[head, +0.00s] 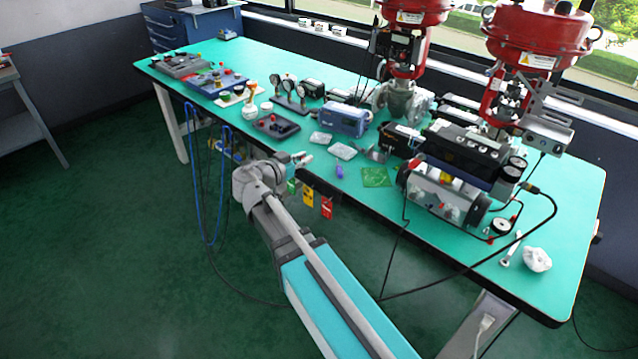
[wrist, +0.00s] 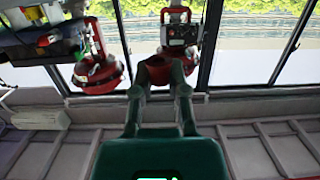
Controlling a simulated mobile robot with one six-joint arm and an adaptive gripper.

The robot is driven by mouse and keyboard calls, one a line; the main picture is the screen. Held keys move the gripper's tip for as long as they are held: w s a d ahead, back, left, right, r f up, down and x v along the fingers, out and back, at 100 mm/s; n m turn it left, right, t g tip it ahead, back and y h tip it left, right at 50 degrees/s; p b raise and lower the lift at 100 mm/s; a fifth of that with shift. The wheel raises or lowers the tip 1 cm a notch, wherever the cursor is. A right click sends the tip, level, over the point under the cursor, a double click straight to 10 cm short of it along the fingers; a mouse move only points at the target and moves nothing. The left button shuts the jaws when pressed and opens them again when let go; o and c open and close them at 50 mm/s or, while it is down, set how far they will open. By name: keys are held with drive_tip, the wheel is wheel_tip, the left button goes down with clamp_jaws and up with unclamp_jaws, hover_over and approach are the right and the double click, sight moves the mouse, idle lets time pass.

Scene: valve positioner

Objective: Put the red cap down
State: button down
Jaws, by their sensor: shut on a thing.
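My gripper (head: 298,159) is at the front edge of the turquoise bench (head: 230,127), near its middle, and looks small in the head view. In the wrist view my gripper (wrist: 160,85) shows two fingers reaching up from a green body, shut on a dark red piece that looks like the red cap (wrist: 160,70). The cap sits between the fingertips, and its lower part is hidden by them. In the head view I cannot make out the cap clearly.
Small bags (head: 342,151), a purple item (head: 339,172) and a green board (head: 376,177) lie right of my gripper. A dark tray (head: 276,126) is behind it. Red valve actuators (head: 537,40) stand at the back. Coloured tags (head: 326,207) hang at the front edge.

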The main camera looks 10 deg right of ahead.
drive_tip(key=shift+s+a+f+b, duration=0.15)
drive_tip(key=shift+s+f+b, duration=0.15)
drive_tip(key=shift+f, duration=0.3)
drive_tip(key=w+d+f+b, duration=0.4)
drive_tip(key=w, duration=0.4)
drive_tip(key=b, duration=0.5)
hover_over(318, 174)
drive_tip(key=f, duration=0.5)
drive_tip(key=shift+s+a, duration=0.25)
drive_tip(key=shift+w+d+f+b, duration=0.25)
drive_tip(key=shift+w+f+b, duration=0.15)
drive_tip(key=shift+f+b, duration=1.6)
drive_tip(key=shift+f, duration=0.15)
